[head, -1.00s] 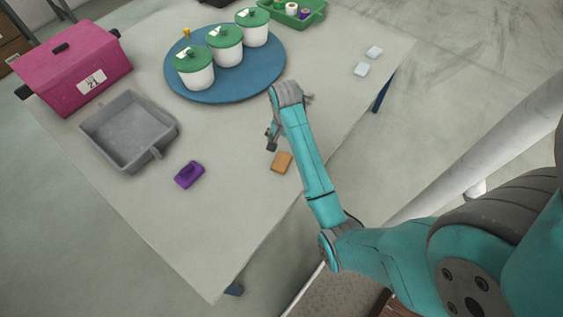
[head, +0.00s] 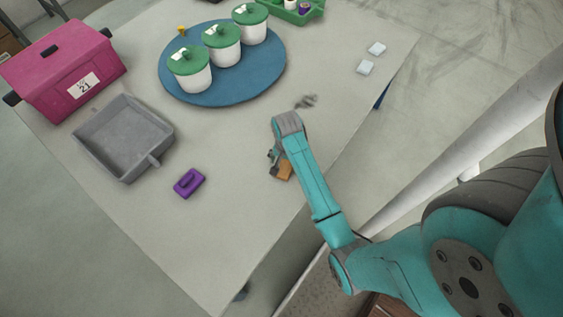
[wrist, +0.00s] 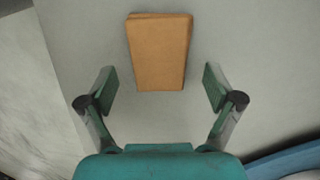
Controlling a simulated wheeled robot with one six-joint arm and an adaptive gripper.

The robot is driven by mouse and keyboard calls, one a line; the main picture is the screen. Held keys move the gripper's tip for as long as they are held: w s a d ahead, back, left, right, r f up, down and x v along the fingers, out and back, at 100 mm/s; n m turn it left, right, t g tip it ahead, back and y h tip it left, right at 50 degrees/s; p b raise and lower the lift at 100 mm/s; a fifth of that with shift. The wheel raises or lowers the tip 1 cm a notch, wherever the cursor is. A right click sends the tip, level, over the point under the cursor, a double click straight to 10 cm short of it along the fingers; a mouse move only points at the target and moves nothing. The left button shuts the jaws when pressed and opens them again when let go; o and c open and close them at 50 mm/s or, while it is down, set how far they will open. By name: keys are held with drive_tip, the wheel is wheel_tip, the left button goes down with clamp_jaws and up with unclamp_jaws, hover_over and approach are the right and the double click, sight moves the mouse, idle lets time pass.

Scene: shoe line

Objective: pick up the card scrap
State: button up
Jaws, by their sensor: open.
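The card scrap is an orange-brown, flat, block-like piece (head: 285,172) on the table near its right edge, partly hidden by my gripper in the head view. In the wrist view the card scrap (wrist: 160,50) lies whole, just beyond and between the fingertips, with clear space on both sides. My gripper (wrist: 160,88) is open and empty. In the head view my gripper (head: 275,162) is low over the table, right beside the card scrap; whether it touches cannot be told there.
A purple block (head: 189,183) and a grey tray with a handle (head: 166,130) lie to the left. A blue round mat (head: 240,92) holds three green-lidded white jars. A dark scrap (head: 306,101) lies behind my wrist. A pink box (head: 60,80) stands far left.

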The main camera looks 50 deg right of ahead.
drive_tip(key=shift+f, duration=0.3)
drive_tip(key=shift+s, duration=0.1)
drive_tip(key=c, duration=1.1)
drive_tip(key=shift+o, duration=0.2)
